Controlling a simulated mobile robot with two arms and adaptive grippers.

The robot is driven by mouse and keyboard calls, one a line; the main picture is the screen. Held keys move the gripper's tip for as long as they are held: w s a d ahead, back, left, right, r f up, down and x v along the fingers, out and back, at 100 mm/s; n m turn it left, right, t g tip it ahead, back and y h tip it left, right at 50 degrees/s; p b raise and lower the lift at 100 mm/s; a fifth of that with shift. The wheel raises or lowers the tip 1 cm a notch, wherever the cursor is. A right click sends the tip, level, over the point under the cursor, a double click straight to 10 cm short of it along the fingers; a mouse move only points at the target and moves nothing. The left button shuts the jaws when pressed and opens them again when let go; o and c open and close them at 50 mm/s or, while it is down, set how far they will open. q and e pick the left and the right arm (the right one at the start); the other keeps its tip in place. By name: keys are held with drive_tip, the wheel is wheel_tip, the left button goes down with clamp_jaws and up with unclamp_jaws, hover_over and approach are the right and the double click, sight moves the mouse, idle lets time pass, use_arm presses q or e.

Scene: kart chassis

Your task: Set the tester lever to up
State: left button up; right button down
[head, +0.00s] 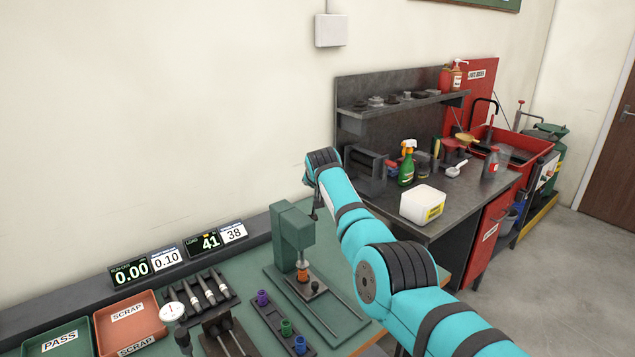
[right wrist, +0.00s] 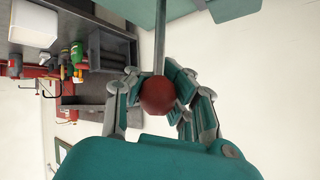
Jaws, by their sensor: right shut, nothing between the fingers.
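The green tester (head: 293,235) stands on the bench in the head view, with an orange part (head: 302,274) under its head. My right arm reaches past its right side, and its hand is mostly hidden behind the arm there. In the right wrist view the lever is a grey rod (right wrist: 160,45) ending in a dark red ball knob (right wrist: 158,96). My right gripper (right wrist: 160,98) is shut with nothing held; its fingers show on both sides of the knob. I cannot tell whether they touch it. My left gripper is not in view.
Displays (head: 210,243) read 0.00 and 41 behind the bench. A grey workbench (head: 465,190) stands at right.

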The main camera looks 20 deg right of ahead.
drive_tip(key=c, duration=2)
unclamp_jaws()
drive_tip(key=shift+w+a+r, duration=0.15)
drive_tip(key=shift+r, duration=0.25)
drive_tip(key=shift+w+a+r, duration=0.1)
drive_tip(key=shift+a+r, duration=0.05)
drive_tip(key=shift+r, duration=0.2)
drive_tip(key=shift+c, duration=0.2)
drive_tip(key=o, duration=1)
drive_tip(key=shift+s+a+r, duration=0.2)
drive_tip(key=shift+s+a, duration=0.05)
drive_tip(key=shift+s, duration=0.05)
drive_tip(key=shift+o, duration=0.2)
drive_tip(key=shift+s+f, duration=0.1)
drive_tip(key=shift+d+f, duration=0.15)
drive_tip(key=shift+f, duration=0.05)
drive_tip(key=v, duration=1.2)
